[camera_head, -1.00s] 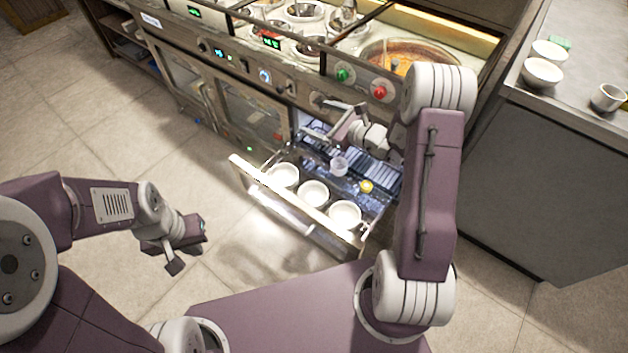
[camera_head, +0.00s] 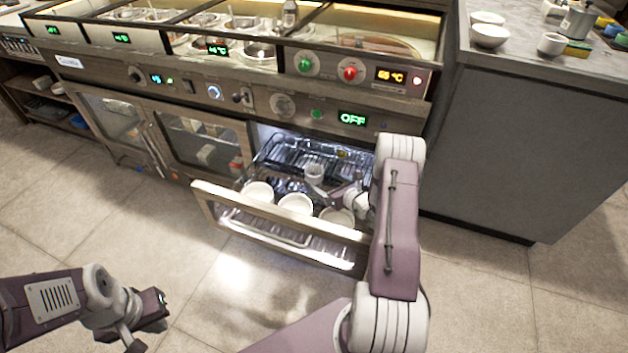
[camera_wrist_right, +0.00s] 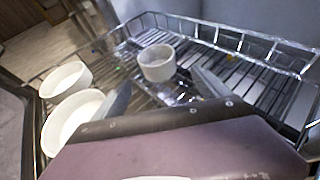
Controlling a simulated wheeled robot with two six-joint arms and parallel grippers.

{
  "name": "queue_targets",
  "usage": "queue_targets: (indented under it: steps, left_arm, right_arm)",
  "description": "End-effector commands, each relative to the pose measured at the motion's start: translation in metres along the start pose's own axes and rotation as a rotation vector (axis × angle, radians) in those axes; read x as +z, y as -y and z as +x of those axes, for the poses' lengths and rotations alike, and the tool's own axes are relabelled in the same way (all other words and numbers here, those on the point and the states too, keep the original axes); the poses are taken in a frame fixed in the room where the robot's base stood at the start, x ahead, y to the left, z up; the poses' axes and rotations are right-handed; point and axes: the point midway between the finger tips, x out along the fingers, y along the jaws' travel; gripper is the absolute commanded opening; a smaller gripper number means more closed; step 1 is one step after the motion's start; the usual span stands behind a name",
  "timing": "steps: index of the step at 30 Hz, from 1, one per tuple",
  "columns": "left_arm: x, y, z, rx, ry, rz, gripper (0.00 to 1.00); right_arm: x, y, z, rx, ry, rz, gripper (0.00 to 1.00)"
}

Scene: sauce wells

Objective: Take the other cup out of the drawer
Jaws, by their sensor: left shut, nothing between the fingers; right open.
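A small white cup (camera_head: 314,174) stands upright in the open drawer (camera_head: 290,228), behind a row of white bowls (camera_head: 296,204). My right gripper (camera_head: 338,194) reaches into the drawer, just right of the cup and partly hidden by my arm. In the right wrist view the cup (camera_wrist_right: 157,64) stands on the wire rack ahead of the open fingers, apart from them, with nothing held. Another white cup (camera_head: 551,44) stands on the counter at the right. My left gripper (camera_head: 150,325) is shut and empty, low over the floor at the left.
The drawer's front panel and wire sides surround the right gripper. Two bowls (camera_wrist_right: 70,118) lie left of it in the wrist view. The grey counter (camera_head: 540,70) also holds white bowls (camera_head: 490,37) and a metal pot (camera_head: 578,22). The floor before the drawer is clear.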

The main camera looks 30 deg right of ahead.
Motion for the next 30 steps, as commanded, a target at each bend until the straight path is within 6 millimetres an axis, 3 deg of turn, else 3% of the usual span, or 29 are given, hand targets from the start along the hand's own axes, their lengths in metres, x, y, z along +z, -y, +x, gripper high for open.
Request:
queue_targets:
  steps: [1, 3, 12, 19, 28, 30]
  left_arm:
    - [0.001, 0.000, 0.012, 0.000, 0.000, 0.000, 0.00]
    - [0.002, 0.000, 0.018, 0.000, 0.000, 0.000, 0.00]
    - [0.003, 0.001, 0.026, 0.000, 0.000, 0.000, 0.00]
    - [0.006, 0.001, 0.054, 0.000, 0.001, 0.000, 0.00]
    - [0.006, 0.001, 0.053, 0.000, 0.000, 0.000, 0.00]
    - [0.006, 0.001, 0.053, 0.000, 0.000, 0.000, 0.00]
  right_arm:
    - [-0.006, -0.001, 0.014, 0.003, 0.001, -0.005, 0.86]
    - [-0.005, -0.001, 0.028, 0.003, 0.001, -0.004, 0.86]
    - [-0.002, -0.001, 0.048, 0.001, 0.000, -0.001, 0.86]
    - [-0.002, -0.003, 0.088, 0.002, 0.001, -0.004, 0.86]
    - [0.002, -0.003, 0.095, 0.001, -0.001, -0.001, 0.86]
    - [0.002, -0.002, 0.095, 0.001, -0.001, -0.001, 0.67]
